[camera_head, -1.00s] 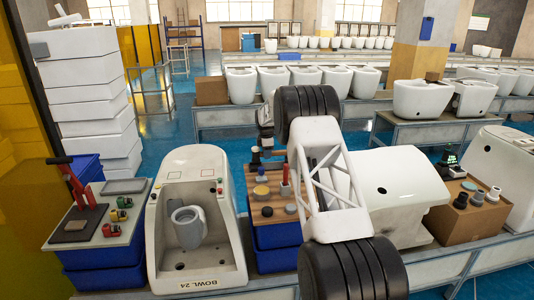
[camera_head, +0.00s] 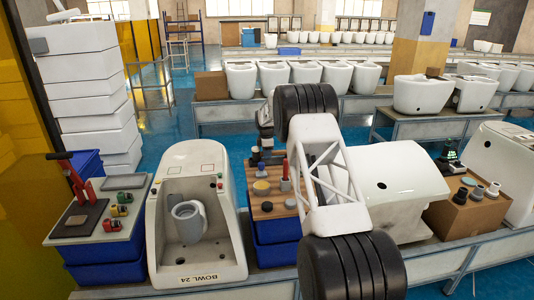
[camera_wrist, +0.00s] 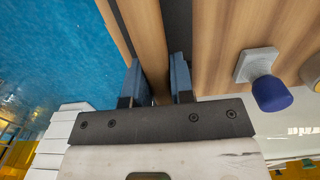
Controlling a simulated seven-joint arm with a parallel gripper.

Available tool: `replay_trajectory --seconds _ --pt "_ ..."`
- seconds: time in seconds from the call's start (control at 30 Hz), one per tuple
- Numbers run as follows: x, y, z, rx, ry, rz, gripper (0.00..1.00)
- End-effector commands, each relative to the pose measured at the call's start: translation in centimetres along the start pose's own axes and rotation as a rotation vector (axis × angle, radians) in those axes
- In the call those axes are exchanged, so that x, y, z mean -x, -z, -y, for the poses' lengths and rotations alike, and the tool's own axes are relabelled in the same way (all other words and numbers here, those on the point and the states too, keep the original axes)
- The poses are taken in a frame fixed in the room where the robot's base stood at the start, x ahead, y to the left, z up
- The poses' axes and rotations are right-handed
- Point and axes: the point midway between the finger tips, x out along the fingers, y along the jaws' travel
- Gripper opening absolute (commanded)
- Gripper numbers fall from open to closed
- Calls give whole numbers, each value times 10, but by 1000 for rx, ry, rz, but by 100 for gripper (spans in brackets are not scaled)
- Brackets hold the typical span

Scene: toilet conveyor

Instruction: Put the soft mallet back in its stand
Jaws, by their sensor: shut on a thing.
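My gripper shows in the wrist view (camera_wrist: 157,82), with its two blue-padded fingers shut on a wooden handle (camera_wrist: 152,35), which I take to be the soft mallet's. The handle runs up and out of the picture; the mallet's head is not seen there. In the head view my arm hides much of the area around its end, and I cannot make out the mallet clearly. I cannot identify the mallet's stand for sure in either view.
The wrist view shows a blue knob (camera_wrist: 271,93) on a grey square base. A white toilet bowl fixture (camera_head: 195,258) stands left of the bench; a brown box (camera_head: 462,218) stands right.

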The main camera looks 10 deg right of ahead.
Motion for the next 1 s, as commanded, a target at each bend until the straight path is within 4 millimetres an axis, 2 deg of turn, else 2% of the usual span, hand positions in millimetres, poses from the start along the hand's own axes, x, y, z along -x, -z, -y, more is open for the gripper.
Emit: replay_trajectory --seconds 0.4,0.43,0.6,1.0 --pt "-1 0 0 0 -1 0 0" --pt "-1 0 0 0 -1 0 27" --pt "-1 0 0 0 -1 0 52" --pt "1 0 0 0 0 0 52"
